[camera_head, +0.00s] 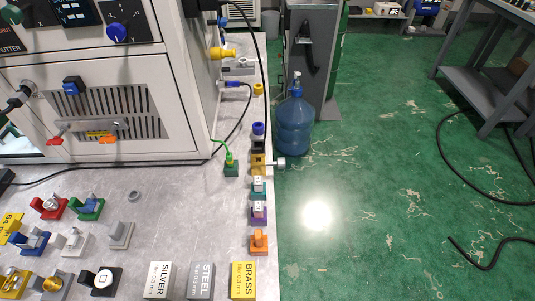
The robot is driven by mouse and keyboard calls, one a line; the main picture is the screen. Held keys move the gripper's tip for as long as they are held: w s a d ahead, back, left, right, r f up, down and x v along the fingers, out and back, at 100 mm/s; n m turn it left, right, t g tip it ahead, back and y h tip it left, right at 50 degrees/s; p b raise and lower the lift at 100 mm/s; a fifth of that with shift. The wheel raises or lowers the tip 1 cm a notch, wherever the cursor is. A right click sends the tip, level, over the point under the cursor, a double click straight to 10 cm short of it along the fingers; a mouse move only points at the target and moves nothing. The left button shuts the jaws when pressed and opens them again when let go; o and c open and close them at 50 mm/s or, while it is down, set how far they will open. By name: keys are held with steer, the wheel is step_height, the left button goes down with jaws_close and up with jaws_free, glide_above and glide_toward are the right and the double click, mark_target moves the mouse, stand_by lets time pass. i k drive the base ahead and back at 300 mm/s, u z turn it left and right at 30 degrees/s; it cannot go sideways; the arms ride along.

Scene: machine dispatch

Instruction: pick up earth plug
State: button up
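A small green plug (229,157) with a thin green lead stands upright in a dark green holder (231,170) on the grey worktop. It looks like the earth plug, though no label on it can be read. Its lead runs up and left towards the front of the beige machine (182,80). My gripper is not in this view.
A column of coloured holders stands right of the plug along the worktop edge, including a yellow one (258,165) and an orange one (259,243). Several fixtures fill the front left, such as a red one (49,206). A blue water bottle (294,122) stands beyond the edge.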

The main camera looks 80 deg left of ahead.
mark_target(229, 158)
steer(key=i, duration=2.5)
steer(key=u, duration=4.65)
steer(key=i, duration=0.85)
steer(key=u, duration=0.1)
